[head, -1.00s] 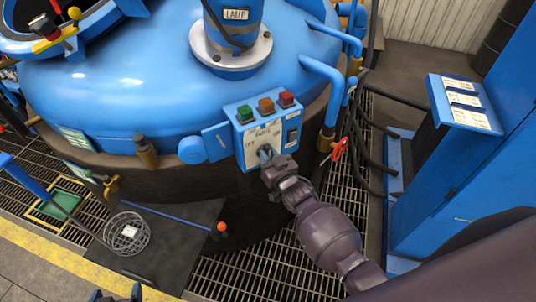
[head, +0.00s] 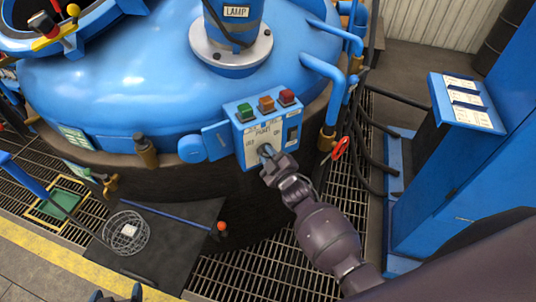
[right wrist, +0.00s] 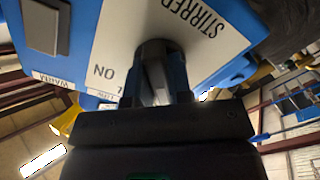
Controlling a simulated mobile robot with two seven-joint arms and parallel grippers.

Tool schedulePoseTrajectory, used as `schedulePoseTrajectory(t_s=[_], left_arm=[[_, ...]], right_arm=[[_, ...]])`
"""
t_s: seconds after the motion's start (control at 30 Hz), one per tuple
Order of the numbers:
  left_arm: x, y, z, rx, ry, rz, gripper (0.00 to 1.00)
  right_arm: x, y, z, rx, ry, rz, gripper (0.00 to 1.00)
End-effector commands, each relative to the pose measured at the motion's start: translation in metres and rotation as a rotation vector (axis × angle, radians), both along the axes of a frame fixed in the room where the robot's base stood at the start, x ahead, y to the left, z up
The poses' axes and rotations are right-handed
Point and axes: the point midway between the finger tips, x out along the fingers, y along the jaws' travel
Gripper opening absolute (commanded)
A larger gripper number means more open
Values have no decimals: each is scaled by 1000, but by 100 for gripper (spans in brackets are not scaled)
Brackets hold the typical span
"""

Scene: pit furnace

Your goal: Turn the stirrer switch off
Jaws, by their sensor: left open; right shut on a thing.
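The stirrer switch is a knob (head: 265,151) on the pale labelled plate of a blue control box (head: 240,135), fixed to the side of the big blue vessel. My right gripper (head: 268,158) is shut on the knob. In the right wrist view the knob (right wrist: 155,72) stands between the fingers, beside a plate (right wrist: 125,45) reading STIRRER and ON. The fingers partly hide the knob, so I cannot tell its exact setting. My left gripper (head: 118,297) is open, low at the bottom edge of the head view, apart from the box and mostly cut off.
Green (head: 245,112), orange (head: 266,105) and red (head: 287,97) buttons top the box. A red valve handle (head: 341,147) and hoses are to its right. A blue cabinet (head: 450,190) stands further right. A wire basket (head: 126,234) lies on a dark mat at lower left.

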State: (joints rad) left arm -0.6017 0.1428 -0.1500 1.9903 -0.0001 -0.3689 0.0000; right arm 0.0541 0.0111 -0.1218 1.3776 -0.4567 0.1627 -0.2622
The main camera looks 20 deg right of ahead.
Motion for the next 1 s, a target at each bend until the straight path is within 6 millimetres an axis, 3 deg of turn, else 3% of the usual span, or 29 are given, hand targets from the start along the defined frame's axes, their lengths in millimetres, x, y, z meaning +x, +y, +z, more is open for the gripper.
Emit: schedulePoseTrajectory(t_s=[0.7,0.73,0.8,0.87,1.0], left_arm=[[0,0,-2,0,1,0,85],[0,0,-2,0,1,0,85],[0,0,-2,0,1,0,85],[0,0,-2,0,1,0,85],[0,0,-2,0,1,0,85]], right_arm=[[0,0,0,-71,-14,1,0],[0,0,0,-71,-14,1,24],[0,0,0,-71,-14,1,34],[0,0,0,-70,-14,1,44],[0,0,0,-68,-14,0,45]])
